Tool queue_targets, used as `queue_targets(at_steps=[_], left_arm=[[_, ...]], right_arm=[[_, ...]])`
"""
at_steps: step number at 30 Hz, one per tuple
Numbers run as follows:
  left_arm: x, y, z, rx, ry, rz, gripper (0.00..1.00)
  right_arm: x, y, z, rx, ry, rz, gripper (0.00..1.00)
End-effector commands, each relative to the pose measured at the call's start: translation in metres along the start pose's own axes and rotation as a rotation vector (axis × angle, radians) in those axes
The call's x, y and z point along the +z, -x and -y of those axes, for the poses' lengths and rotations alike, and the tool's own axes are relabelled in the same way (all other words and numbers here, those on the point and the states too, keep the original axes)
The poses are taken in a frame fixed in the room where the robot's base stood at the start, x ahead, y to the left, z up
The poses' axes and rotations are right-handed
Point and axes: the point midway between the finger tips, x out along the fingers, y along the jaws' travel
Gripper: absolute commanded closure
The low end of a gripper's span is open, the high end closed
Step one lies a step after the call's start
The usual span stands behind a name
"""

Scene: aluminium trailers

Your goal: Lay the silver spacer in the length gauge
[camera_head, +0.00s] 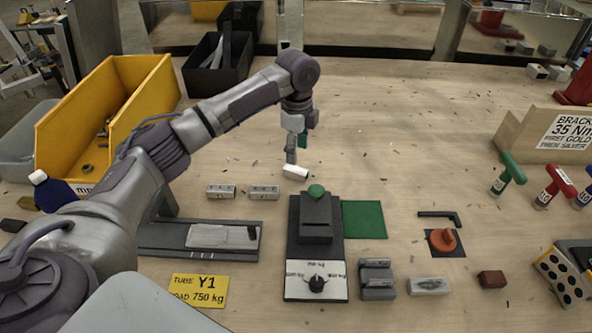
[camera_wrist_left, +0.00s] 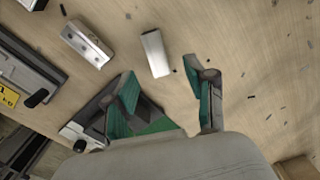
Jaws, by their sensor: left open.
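A small silver block (camera_head: 295,172), which looks like the spacer, lies tilted on the bench behind the green-knobbed device. It also shows in the left wrist view (camera_wrist_left: 155,53). My left gripper (camera_head: 297,155) is just above and behind it. In the wrist view its green-padded fingers (camera_wrist_left: 162,72) are apart with nothing between them, and the block lies beyond the fingertips. A long dark grey fixture (camera_head: 160,238), probably the length gauge, lies at the front left with a light plate (camera_head: 222,237) on it. My right gripper is not in view.
A black device with a dial (camera_head: 316,282) stands at front centre beside a green mat (camera_head: 364,220). A yellow bin (camera_head: 105,110) stands at left. The bench behind and right is mostly clear.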

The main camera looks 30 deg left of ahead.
Motion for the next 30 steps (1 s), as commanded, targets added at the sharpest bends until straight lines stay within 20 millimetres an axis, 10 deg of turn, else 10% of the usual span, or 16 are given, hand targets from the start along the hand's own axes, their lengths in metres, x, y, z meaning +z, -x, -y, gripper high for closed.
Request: queue_targets(at_steps=[25,30], left_arm=[[-0.001,-0.068,-0.007,-0.001,0.000,0.001,0.45],[-0.002,-0.068,-0.007,-0.001,-0.001,0.001,0.70]], right_arm=[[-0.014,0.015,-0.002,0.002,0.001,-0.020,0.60],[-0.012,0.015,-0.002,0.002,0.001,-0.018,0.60]])
